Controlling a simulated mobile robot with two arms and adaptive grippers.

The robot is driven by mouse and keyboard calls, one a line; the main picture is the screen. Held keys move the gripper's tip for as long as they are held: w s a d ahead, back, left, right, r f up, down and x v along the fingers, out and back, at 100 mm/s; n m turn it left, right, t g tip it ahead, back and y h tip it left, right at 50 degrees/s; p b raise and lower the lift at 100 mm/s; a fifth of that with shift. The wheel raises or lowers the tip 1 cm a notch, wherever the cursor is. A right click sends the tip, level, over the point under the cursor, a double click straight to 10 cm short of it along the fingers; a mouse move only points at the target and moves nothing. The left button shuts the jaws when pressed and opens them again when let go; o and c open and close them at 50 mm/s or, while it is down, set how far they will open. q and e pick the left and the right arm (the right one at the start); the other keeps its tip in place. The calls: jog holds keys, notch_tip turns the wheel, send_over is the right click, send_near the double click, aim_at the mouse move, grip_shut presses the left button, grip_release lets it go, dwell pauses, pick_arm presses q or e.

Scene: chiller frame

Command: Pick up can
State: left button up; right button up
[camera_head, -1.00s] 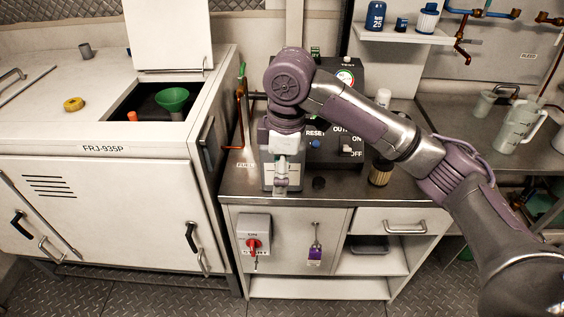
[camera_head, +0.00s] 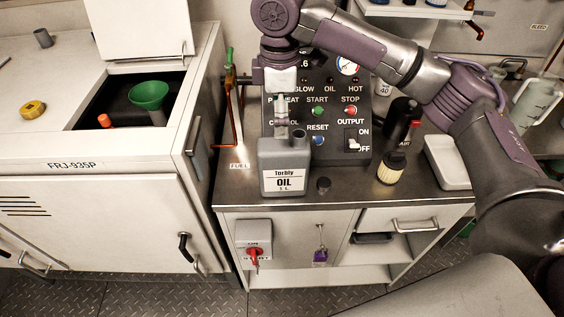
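The can is a grey oil can (camera_head: 284,165) with a white "Torbly OIL" label. It stands upright on the metal counter (camera_head: 345,192), near its front edge. My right gripper (camera_head: 282,131) points down at the top of the can, in front of the control panel. Its fingers appear narrow and edge-on, so I cannot tell whether they touch the can or how far apart they are. The gripper hides part of the can's top. My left gripper is not in view.
A small dark cap (camera_head: 323,184) lies right of the can. A filter-like jar (camera_head: 390,170) and a white tray (camera_head: 448,162) are farther right. The control panel (camera_head: 335,110) stands behind. A white cabinet with a green funnel (camera_head: 149,94) is at left.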

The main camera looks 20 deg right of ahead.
aim_at(284, 144)
notch_tip(284, 144, down, 4)
jog(key=shift+f, duration=0.35)
jog(key=f, duration=0.1)
jog(key=f+p, duration=0.1)
jog(key=shift+s+d+f, duration=0.35)
jog(key=shift+f, duration=0.05)
notch_tip(284, 144, down, 2)
jog(key=shift+p, duration=0.35)
jog(key=shift+f, duration=0.2)
jog(key=shift+w, duration=0.1)
jog(key=shift+c, duration=0.9)
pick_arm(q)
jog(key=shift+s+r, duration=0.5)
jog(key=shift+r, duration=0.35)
pick_arm(e)
grip_shut()
